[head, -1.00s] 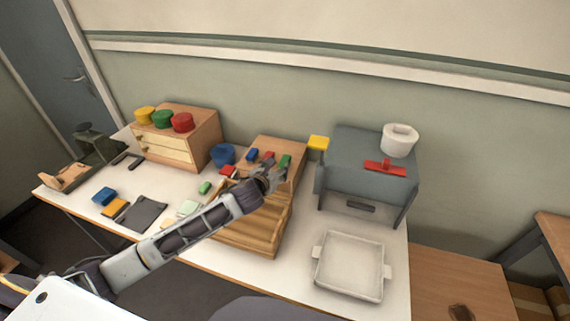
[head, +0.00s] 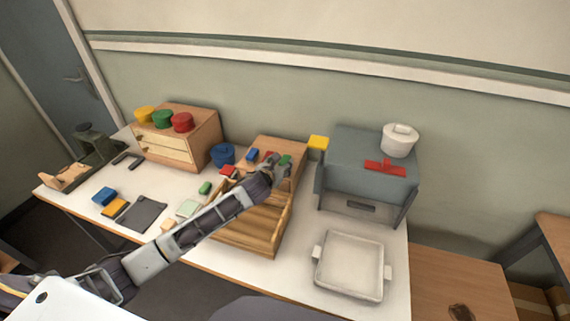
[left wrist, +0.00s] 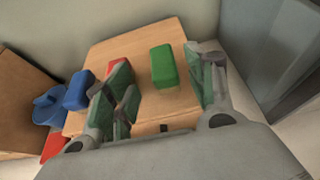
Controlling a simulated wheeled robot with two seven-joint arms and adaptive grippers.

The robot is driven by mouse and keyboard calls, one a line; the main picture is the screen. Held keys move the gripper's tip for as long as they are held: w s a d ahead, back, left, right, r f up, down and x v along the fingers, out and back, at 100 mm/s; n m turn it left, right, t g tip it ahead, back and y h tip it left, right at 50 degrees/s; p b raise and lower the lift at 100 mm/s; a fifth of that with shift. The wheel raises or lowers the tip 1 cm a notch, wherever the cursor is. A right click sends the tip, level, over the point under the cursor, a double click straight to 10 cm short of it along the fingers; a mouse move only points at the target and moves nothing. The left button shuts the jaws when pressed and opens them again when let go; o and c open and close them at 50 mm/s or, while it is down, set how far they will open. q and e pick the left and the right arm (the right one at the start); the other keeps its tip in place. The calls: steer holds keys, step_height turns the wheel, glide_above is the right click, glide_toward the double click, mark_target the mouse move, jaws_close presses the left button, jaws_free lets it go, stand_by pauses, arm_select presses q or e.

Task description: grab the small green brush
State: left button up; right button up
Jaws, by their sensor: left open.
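A small green block-shaped piece (head: 286,160), which may be the green brush, lies on top of the wooden stand (head: 284,145). It also shows in the left wrist view (left wrist: 163,67), between the two fingers and beyond their tips, with no clear contact. No bristles can be made out. My left gripper (head: 275,165) is open and empty over the stand; its fingers also show in the left wrist view (left wrist: 165,85). In the head view it partly covers the green piece. A second small green piece (head: 204,188) lies on the white table. My right gripper is not in view.
Blue (head: 252,154) and red (left wrist: 118,67) pieces sit left of the green one on the stand. A slatted wooden tray (head: 245,235) lies below my forearm; a white tray (head: 348,265) is front right.

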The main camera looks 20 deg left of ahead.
mark_target(284, 161)
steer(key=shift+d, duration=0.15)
arm_select(q)
steer(key=shift+w+d+f, duration=0.1)
steer(key=shift+w+f, duration=0.15)
steer(key=shift+w, duration=0.35)
steer(key=shift+x, duration=1.8)
steer(key=shift+w+d+f, duration=0.1)
steer(key=shift+w, duration=0.05)
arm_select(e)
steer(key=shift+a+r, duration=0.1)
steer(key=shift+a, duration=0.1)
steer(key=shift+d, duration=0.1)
